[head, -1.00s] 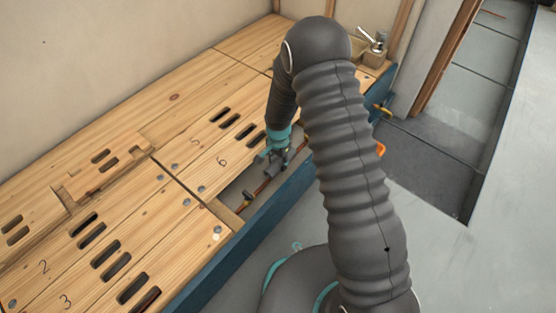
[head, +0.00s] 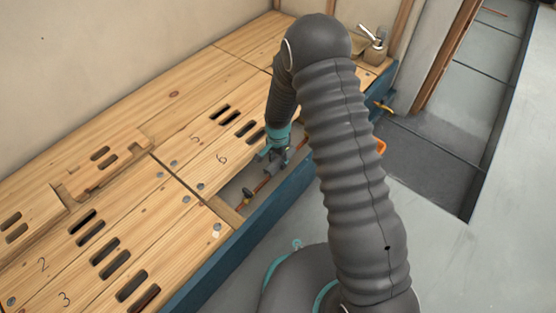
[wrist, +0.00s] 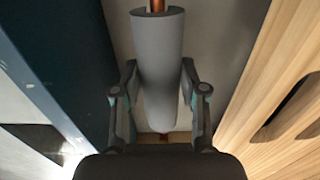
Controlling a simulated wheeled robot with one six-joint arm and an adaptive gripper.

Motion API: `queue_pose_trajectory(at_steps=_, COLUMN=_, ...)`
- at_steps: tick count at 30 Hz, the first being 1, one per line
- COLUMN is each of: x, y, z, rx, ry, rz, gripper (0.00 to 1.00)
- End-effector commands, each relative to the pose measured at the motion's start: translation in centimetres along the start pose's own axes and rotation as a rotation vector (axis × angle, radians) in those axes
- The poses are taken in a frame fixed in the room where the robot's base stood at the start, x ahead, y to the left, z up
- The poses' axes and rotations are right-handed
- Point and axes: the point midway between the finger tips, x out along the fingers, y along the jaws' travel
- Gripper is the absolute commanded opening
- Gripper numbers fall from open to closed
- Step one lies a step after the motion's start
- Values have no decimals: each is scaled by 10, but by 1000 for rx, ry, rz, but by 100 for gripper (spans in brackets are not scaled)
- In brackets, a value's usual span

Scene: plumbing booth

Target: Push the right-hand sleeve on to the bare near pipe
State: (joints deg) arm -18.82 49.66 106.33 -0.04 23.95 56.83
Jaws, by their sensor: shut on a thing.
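The grey sleeve (wrist: 158,55) is a tube around a copper pipe (wrist: 156,5), seen large in the wrist view. The pipe shows beyond its far end, and a bit of copper shows at the near end. My gripper (wrist: 159,92) is shut on the sleeve, with one finger on each side. In the head view my gripper (head: 275,157) is down in the open floor channel, over the copper pipe (head: 265,183). It hides most of the sleeve there. A dark fitting (head: 247,193) sits on the nearer stretch of pipe.
A blue wall (head: 262,217) edges the channel on one side and wooden floor boards (head: 195,150) with slots on the other. In the wrist view the blue wall (wrist: 60,60) and boards (wrist: 270,100) stand close on both sides. A box with a tap (head: 370,47) is at the back.

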Motion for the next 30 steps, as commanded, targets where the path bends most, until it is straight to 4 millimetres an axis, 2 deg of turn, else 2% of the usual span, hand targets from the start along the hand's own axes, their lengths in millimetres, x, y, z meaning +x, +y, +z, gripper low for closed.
queue_pose_trajectory(at_steps=30, x=24, y=0, z=0, rx=0, ry=0, rz=0, gripper=29)
